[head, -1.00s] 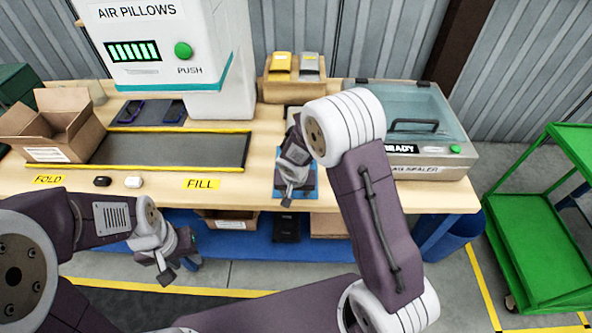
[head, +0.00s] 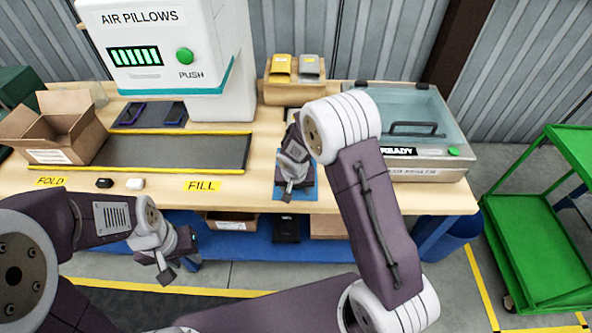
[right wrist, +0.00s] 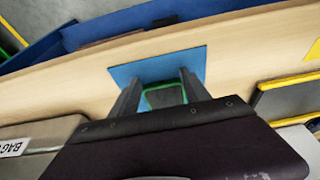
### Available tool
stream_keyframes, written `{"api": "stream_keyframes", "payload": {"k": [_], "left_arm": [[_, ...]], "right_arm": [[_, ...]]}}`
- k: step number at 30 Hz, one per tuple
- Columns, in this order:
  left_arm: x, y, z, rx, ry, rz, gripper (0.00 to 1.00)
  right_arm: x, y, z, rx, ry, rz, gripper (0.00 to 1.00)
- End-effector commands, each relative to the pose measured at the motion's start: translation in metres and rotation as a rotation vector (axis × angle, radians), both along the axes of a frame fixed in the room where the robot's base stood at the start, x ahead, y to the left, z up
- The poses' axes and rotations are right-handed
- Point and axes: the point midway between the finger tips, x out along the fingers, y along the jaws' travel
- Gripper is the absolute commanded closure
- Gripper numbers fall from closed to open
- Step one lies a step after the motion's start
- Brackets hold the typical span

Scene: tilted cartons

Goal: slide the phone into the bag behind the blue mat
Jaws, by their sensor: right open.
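The blue mat (head: 309,190) lies at the table's front edge, partly covered by my right gripper (head: 288,192). The right wrist view shows the mat (right wrist: 195,60) with my right gripper (right wrist: 160,85) over it, its two fingers apart. A dark phone with a green edge (right wrist: 165,97) shows between the fingers, its near end hidden by the gripper body. I cannot tell whether the fingers touch it. The bag behind the mat is not clearly seen; my right arm hides that area in the head view. My left gripper (head: 165,272) hangs in front of the table, its jaws unclear.
A bag sealer (head: 425,170) stands right of the mat. An air pillow machine (head: 175,60), a dark belt (head: 180,150) and an open carton (head: 55,130) stand to the left. A green cart (head: 530,240) stands at right.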

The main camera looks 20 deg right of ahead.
Motion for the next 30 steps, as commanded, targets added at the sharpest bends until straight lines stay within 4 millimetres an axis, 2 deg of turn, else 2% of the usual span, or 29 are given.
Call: {"api": "stream_keyframes", "payload": {"k": [15, 26, 30], "left_arm": [[0.0, 0.0, 0.027, 0.0, 0.0, 0.0, 0.64], [0.0, 0.0, 0.027, 0.0, 0.0, 0.0, 0.64], [0.0, 0.0, 0.034, 0.0, 0.0, 0.0, 0.64]], "right_arm": [[0.03, -0.009, 0.002, 0.001, -0.001, -0.001, 0.45], [0.032, -0.009, 0.0, 0.001, -0.001, -0.001, 0.45], [0.037, -0.011, 0.003, 0.0, -0.002, 0.0, 0.45]]}}
